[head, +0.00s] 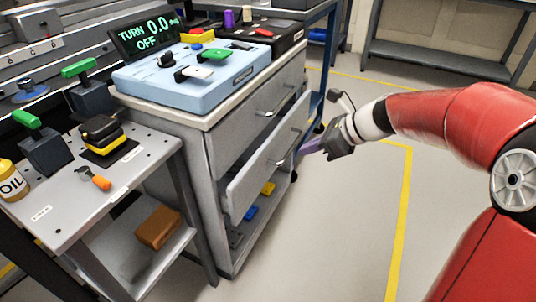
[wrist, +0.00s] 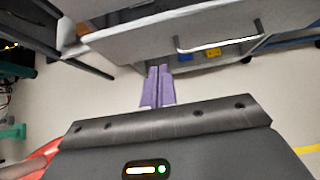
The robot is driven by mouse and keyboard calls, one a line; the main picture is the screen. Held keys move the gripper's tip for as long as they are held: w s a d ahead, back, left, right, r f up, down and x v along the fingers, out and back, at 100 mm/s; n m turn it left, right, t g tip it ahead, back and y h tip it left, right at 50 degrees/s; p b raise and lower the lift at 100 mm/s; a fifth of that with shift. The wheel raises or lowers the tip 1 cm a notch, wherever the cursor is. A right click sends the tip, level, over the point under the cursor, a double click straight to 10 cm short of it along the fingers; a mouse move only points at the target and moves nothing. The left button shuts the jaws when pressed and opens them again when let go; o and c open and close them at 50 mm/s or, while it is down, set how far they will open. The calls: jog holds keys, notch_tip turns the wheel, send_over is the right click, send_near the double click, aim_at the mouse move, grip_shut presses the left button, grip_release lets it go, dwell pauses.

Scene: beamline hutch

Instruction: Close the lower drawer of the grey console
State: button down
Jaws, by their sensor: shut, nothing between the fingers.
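The grey console (head: 172,125) stands left of centre in the head view. Its lower drawer (head: 245,187) is pulled partly out, with its front panel standing clear of the body. The drawer's bar handle (head: 284,157) is on that panel. In the wrist view the lower drawer (wrist: 130,45) spans the top, and its handle (wrist: 220,47) is right of my fingers. My gripper (head: 302,150) is shut and empty, its purple fingers pointing at the drawer front. The fingertips (wrist: 158,68) are close to the panel; I cannot tell whether they touch it.
The upper drawer (head: 250,112) looks shut. Below the lower drawer, an open shelf holds yellow (head: 268,188) and blue (head: 250,212) pieces. A side table (head: 60,200) stands left of the console. The floor (head: 345,230) to the right is clear, with a yellow line (head: 403,200).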

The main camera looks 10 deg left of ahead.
aim_at(259, 150)
jog(key=x, duration=0.3)
jog(key=a+r+x, duration=0.1)
jog(key=x, duration=0.3)
jog(key=b+x, duration=0.1)
jog(key=x, duration=0.2)
jog(key=shift+w+a+r, duration=0.15)
jog(key=shift+w+a, duration=0.3)
jog(key=shift+a, duration=0.25)
jog(key=shift+w+a+r+p, duration=0.1)
jog(key=shift+w+a+p, duration=0.2)
jog(key=shift+a, duration=0.35)
jog(key=shift+w+a+p, duration=0.15)
jog(key=shift+a+p, duration=0.2)
jog(key=shift+a, duration=0.25)
jog(key=shift+w+a+r+p, duration=0.1)
jog(key=shift+w+a+p, duration=0.2)
jog(key=shift+a, duration=0.35)
